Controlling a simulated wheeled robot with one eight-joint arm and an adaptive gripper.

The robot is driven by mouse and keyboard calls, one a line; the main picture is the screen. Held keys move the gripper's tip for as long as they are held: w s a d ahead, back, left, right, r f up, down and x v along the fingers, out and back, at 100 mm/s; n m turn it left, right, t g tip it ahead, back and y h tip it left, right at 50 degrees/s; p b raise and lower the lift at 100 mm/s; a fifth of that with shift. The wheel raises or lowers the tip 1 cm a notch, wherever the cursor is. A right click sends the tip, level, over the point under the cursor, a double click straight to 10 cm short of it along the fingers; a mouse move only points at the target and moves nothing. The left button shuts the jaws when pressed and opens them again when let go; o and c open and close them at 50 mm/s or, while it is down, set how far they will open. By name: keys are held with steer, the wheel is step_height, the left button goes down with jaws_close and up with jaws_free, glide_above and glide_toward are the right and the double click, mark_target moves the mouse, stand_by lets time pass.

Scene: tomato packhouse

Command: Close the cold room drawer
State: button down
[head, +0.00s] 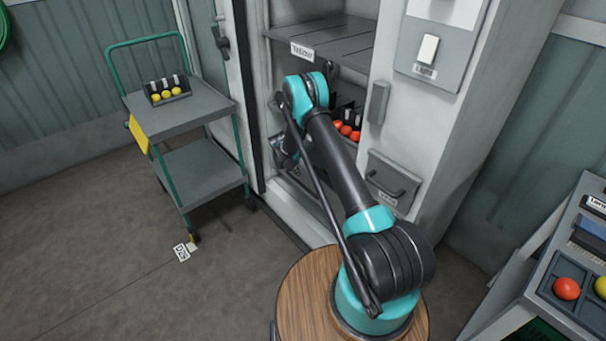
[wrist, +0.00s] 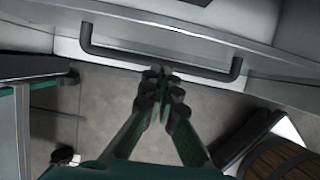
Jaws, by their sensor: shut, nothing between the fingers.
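In the wrist view a long dark bar handle (wrist: 165,59) runs across a light grey drawer front (wrist: 190,40). My gripper (wrist: 158,76) is shut and empty, its fingertips at the middle of the bar. I cannot tell whether they touch it. In the head view my gripper (head: 284,152) is low at the opening of the cold room (head: 257,110), mostly hidden by my arm. The drawer is largely hidden there too, so how far it stands out is unclear.
A green-framed cart (head: 205,102) with a small tray of yellow balls (head: 167,90) stands left. A grey shelf (head: 325,42) is above my gripper, with red balls (head: 346,130) behind my arm. A small handled box (head: 392,183) is right. Floor (head: 90,240) is clear at left.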

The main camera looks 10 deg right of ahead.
steer(key=v, duration=1)
steer(key=s+d+r+m+y, duration=0.1)
steer(key=s+d+r+m, duration=0.45)
steer(key=s+r, duration=0.4)
steer(key=s+d+r+m+y, duration=0.1)
steer(key=s+d+r+m, duration=0.45)
steer(key=r, duration=0.65)
steer(key=s+d+r+m+t, duration=0.1)
steer(key=s+m, duration=0.6)
steer(key=s, duration=0.7)
steer(key=s+d+r+m+y, duration=0.1)
steer(key=s+m, duration=0.5)
steer(key=s, duration=0.9)
steer(key=shift+s+d+r+m+t+y, duration=0.25)
steer(key=shift+s+d+m+t+y, duration=0.05)
steer(key=shift+d+m+t, duration=0.1)
steer(key=shift+a, duration=0.1)
